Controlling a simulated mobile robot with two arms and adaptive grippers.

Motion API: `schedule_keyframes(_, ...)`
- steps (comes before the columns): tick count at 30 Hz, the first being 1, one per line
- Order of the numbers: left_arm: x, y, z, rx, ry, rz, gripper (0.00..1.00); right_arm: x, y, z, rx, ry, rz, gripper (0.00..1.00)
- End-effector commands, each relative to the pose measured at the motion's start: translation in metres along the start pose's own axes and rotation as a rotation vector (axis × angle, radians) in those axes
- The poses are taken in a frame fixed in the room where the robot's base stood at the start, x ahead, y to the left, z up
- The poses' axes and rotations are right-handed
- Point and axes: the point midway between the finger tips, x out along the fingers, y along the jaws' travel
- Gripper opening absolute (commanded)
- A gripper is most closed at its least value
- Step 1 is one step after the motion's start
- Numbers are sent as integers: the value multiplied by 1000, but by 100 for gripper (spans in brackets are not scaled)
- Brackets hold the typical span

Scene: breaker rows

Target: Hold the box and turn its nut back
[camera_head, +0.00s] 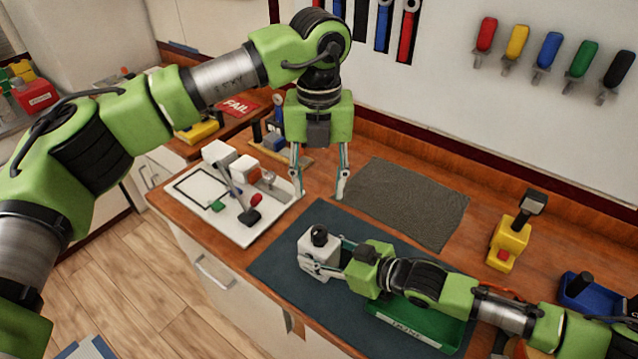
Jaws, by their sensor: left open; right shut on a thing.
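A white box (311,261) with a black round nut (320,236) on its top stands upright on the dark blue mat (275,265). My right gripper (322,262) is shut on the box from its right side. Part of the box is hidden behind the fingers. My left gripper (319,192) is open and empty, pointing down above the bench, behind the box and apart from it. Its two fingers are spread wide.
A green tray (415,324) lies under my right arm. A white board (232,228) with small parts is at left. A grey mat (410,203) lies behind. A yellow tool stand (508,245) and a blue one (588,294) stand at right. Tools hang on the wall.

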Motion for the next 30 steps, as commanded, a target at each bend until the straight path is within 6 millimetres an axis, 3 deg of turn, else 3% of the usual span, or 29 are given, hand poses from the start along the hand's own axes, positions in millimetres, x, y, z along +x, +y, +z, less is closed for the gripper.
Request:
schedule_keyframes(7, 0, 0, 0, 0, 0, 0, 41, 0, -1, 2, 2, -3, -1, 8)
schedule_keyframes(8, 0, 0, 0, 0, 0, 0, 41, 0, -1, 2, 2, -3, -1, 45)
schedule_keyframes(10, 0, 0, 0, 0, 0, 0, 41, 0, -1, 2, 2, -3, -1, 62)
schedule_keyframes(23, 0, 0, 0, 0, 0, 0, 41, -5, 0, 1, 1, -1, 0, 62)
schedule_keyframes(30, 0, 0, 0, 0, 0, 0, 41, -45, 1, 2, 0, -3, 2, 62)
